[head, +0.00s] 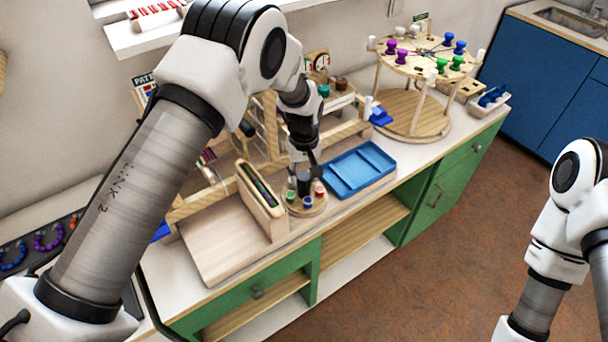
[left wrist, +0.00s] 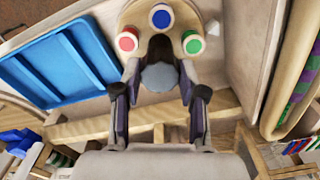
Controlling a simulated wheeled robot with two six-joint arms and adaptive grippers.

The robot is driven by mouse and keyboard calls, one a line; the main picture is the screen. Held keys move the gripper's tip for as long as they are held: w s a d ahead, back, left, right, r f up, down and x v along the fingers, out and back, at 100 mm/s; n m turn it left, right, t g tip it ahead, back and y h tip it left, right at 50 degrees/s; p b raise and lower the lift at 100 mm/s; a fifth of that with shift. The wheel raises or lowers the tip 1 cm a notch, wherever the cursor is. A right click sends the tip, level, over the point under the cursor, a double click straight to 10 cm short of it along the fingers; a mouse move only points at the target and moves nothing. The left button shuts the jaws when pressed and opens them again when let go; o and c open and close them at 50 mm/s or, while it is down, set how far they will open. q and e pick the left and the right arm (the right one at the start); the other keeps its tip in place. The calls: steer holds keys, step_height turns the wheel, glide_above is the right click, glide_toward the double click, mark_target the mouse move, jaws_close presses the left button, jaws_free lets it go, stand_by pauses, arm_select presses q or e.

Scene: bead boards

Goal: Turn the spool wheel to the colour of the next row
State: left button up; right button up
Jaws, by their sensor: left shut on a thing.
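A small round wooden spool wheel (head: 311,212) stands at the counter's front. It bears short white spools with red (head: 319,190), blue (head: 307,201) and green (head: 291,196) tops. My left gripper (head: 304,182) reaches down over the wheel. In the left wrist view its two fingers (left wrist: 158,88) are shut on a grey round knob (left wrist: 158,77) at the wheel's middle. There the red spool (left wrist: 126,39) is on the left, the blue one (left wrist: 161,17) at the top and the green one (left wrist: 193,42) on the right. My right gripper is out of view.
A blue tray (head: 362,168) lies right of the wheel. A wooden frame with striped beads (head: 258,186) stands close on its left, beside a pale wooden board (head: 220,246). A larger round stand with purple, blue and green spools (head: 425,58) stands at the back right.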

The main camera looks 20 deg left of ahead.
arm_select(q)
steer(key=shift+s+f, duration=0.15)
steer(key=shift+f, duration=0.05)
stand_by(0.4)
steer(key=o, duration=1.1)
steer(key=shift+o, duration=0.2)
steer(key=shift+w, duration=0.2)
step_height(320, 180, up, 12)
